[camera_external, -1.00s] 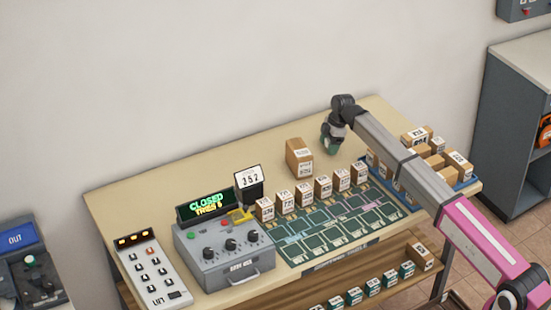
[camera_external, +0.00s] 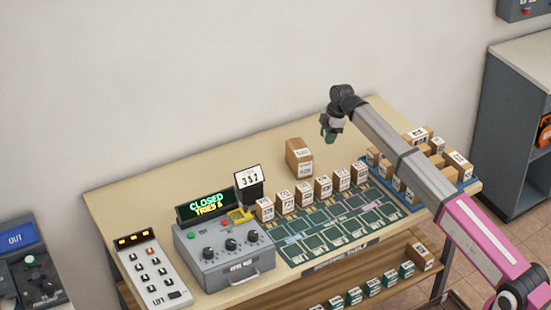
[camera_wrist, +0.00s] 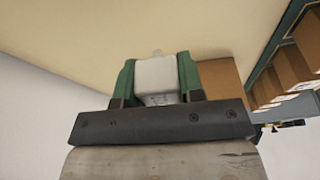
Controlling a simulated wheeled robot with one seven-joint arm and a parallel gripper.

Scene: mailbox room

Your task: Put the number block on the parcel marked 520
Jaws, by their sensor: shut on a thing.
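My gripper (camera_external: 328,134) is raised over the back of the table, to the right of a tall brown parcel (camera_external: 299,158). In the wrist view its green fingers (camera_wrist: 160,82) are shut on a pale grey-white block (camera_wrist: 157,78), the number block; any digit on it is not readable. The tall parcel also shows in the wrist view (camera_wrist: 222,78), just right of the fingers. A row of several small brown parcels with white labels (camera_external: 302,195) stands along the back of the green mat (camera_external: 325,240). I cannot tell which parcel reads 520.
A grey control box (camera_external: 225,250) with a "CLOSED" display and a keypad (camera_external: 154,272) stand at the left. A blue tray (camera_external: 466,183) crowded with parcels is at the right. More small blocks line the lower shelf (camera_external: 300,302). The back-left tabletop (camera_external: 150,205) is clear.

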